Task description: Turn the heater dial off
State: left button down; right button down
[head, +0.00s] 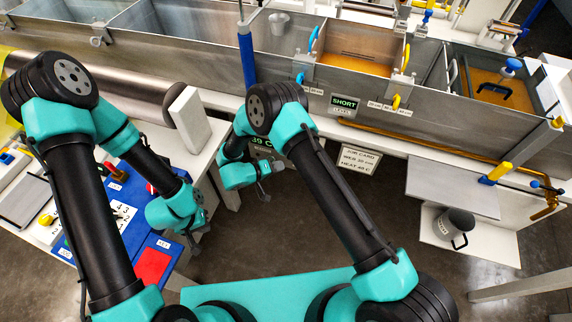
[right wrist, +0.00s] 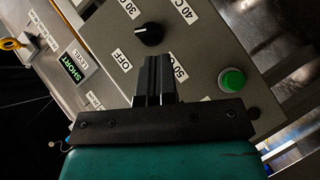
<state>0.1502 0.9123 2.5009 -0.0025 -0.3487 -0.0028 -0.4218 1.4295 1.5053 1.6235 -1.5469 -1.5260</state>
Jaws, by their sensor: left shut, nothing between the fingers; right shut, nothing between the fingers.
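The heater dial (right wrist: 148,35) is a black round knob with a small white mark, on a grey panel in the right wrist view. Labels OFF (right wrist: 122,61), 30 C, 40 C and 50 C surround it; which one it points to is hard to tell. My right gripper (right wrist: 154,60) is shut and empty, its fingertips just below the dial in the picture, with a small gap visible. In the head view my right gripper (head: 264,190) is near the bath's front, and the dial cannot be made out. My left gripper (head: 199,228) is shut and empty beside the blue board.
A green button (right wrist: 231,80) sits right of the dial on the same panel. A SHORT level display (head: 344,104) is on the bath front, and a temperature display (head: 262,143) is partly hidden by my right arm. A grey jug (head: 455,224) stands on the right shelf.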

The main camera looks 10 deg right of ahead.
jog(key=v, duration=1.2)
jog(key=shift+s+a, duration=0.15)
jog(key=shift+a, duration=0.15)
jog(key=c, duration=1.8)
grip_release()
jog(key=shift+r, duration=0.15)
jog(key=shift+c, duration=0.2)
jog(key=o, duration=0.6)
jog(key=shift+d+r, duration=0.15)
jog(key=shift+d, duration=0.25)
jog(key=shift+o, duration=0.2)
jog(key=d+r+m+t, duration=0.2)
jog(key=d+t, duration=0.3)
jog(key=d, duration=0.2)
jog(key=shift+s+m, duration=0.25)
jog(key=shift+m, duration=0.15)
jog(key=s+d+f+m+t+y, duration=0.2)
jog(key=s+d+m+y, duration=0.4)
jog(key=s+y, duration=0.3)
jog(key=shift+s+m+t, duration=0.3)
jog(key=shift+s+t, duration=0.2)
jog(key=shift+t, duration=0.1)
jog(key=shift+w+d+f, duration=0.15)
jog(key=shift+d, duration=0.05)
